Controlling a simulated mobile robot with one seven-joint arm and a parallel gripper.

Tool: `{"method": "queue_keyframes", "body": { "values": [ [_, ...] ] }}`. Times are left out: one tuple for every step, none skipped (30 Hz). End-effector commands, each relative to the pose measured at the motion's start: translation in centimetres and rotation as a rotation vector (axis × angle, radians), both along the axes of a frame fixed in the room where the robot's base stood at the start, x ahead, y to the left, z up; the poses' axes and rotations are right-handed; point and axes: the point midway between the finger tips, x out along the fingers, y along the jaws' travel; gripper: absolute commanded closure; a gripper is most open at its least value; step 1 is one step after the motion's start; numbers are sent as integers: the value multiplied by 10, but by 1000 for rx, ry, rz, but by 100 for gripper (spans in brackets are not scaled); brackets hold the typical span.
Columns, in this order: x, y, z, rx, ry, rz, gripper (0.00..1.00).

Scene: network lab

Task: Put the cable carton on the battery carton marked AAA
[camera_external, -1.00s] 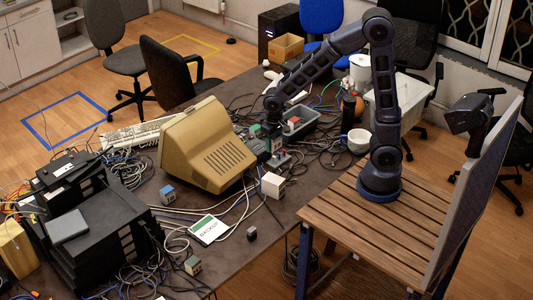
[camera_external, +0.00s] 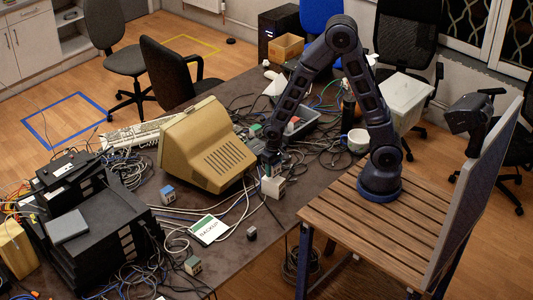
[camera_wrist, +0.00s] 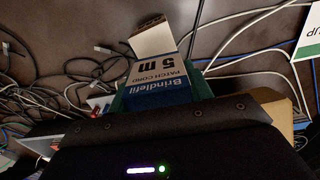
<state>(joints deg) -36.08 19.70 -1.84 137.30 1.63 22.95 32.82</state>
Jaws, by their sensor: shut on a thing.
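The cable carton (camera_wrist: 160,80) is close to the camera in the wrist view, blue and white and printed "PATCH CORD 5 m". My gripper (camera_wrist: 162,94) is shut on it, with teal fingers around it. In the external view my gripper (camera_external: 270,168) points down, just over and behind a small white carton (camera_external: 272,187) on the table. A white and brown carton (camera_wrist: 153,38) shows just past the held one in the wrist view. It appears to be this same carton. I cannot read AAA on it. The held carton is hardly distinguishable in the external view.
A beige monitor (camera_external: 207,146) stands close left of my gripper. A grey tray (camera_external: 309,122) lies behind it. Loose cables cover the table.

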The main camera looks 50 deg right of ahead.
Motion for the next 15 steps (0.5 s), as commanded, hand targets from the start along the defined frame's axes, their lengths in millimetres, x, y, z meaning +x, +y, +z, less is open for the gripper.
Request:
{"method": "queue_keyframes", "body": {
  "values": [
    [0, 0, -7, -2, 3, 0, 76],
    [0, 0, -10, -2, 3, 0, 76],
    [0, 0, -15, -2, 3, 0, 76],
    [0, 0, -19, -2, 3, 0, 76],
    [-1, -1, -21, -2, 3, 0, 76],
    [0, 0, -24, -1, 2, 0, 76],
    [0, 0, -25, -1, 1, 0, 76],
    [0, 0, -25, 0, 1, 0, 76],
    [0, 0, -26, 0, 0, 0, 76],
    [0, 0, -25, 0, 0, 0, 76],
    [0, 0, -25, 0, 0, 0, 76],
    [0, 0, -25, 0, 0, 0, 76],
    [0, 0, -25, 0, 0, 0, 76],
    [0, 0, -25, 0, 0, 0, 76],
    [0, 0, -26, 0, 0, 0, 76]
  ]
}}
